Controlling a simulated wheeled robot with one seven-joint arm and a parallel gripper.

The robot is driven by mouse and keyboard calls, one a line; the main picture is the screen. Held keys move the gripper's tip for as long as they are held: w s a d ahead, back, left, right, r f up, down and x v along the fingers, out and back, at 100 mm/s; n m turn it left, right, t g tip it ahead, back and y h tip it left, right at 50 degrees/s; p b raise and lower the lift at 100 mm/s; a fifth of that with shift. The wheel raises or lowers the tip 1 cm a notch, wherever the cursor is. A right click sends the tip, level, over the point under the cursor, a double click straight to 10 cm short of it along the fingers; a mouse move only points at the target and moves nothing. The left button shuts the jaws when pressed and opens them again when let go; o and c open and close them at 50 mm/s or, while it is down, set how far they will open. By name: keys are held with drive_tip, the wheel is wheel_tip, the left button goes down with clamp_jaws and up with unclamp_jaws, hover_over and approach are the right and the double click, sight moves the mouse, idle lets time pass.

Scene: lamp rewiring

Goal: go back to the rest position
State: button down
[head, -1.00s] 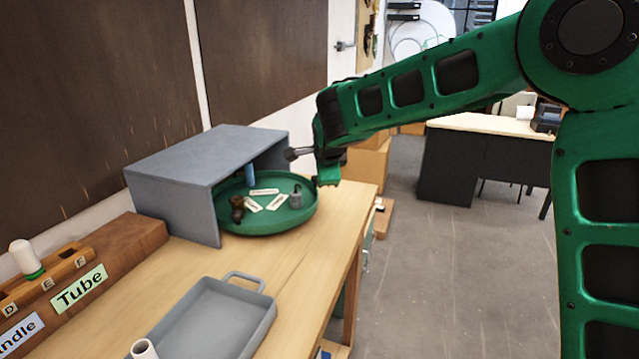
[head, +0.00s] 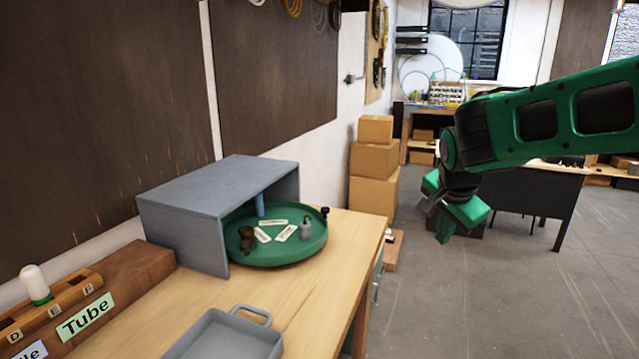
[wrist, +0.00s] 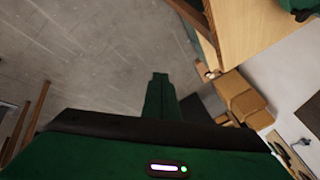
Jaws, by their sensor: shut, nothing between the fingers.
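My gripper (head: 445,236) is at the right in the head view, out over the floor and clear of the bench. Its fingers point down and are shut with nothing between them. In the wrist view the green fingers (wrist: 158,95) show together above the grey floor. The green round tray (head: 275,252) stands on the bench, partly under a grey open-sided cover (head: 185,215). Several small parts and white labels lie on the tray; the cover hides its back part.
A wooden bench (head: 300,305) holds a grey handled tray (head: 225,338) and a wooden rack (head: 75,310) labelled Tube. Cardboard boxes (head: 374,160) are stacked behind the bench. A dark desk (head: 535,205) stands at the back right. The floor between is open.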

drive_tip(key=s+d+f+n+g, duration=0.3)
drive_tip(key=s+d, duration=0.8)
drive_tip(key=s, duration=0.3)
drive_tip(key=s+d+f+n+g+y, duration=0.1)
drive_tip(key=s+f, duration=0.1)
drive_tip(key=s, duration=0.7)
drive_tip(key=s+d+f+n+g+y, duration=0.1)
drive_tip(key=s+f+n, duration=0.1)
drive_tip(key=s, duration=0.8)
drive_tip(key=shift+d+f+n, duration=0.15)
drive_tip(key=shift+f+n, duration=0.15)
drive_tip(key=shift+f, duration=0.25)
drive_tip(key=shift+w, duration=0.1)
drive_tip(key=shift+w+f, duration=0.25)
drive_tip(key=shift+w, duration=0.4)
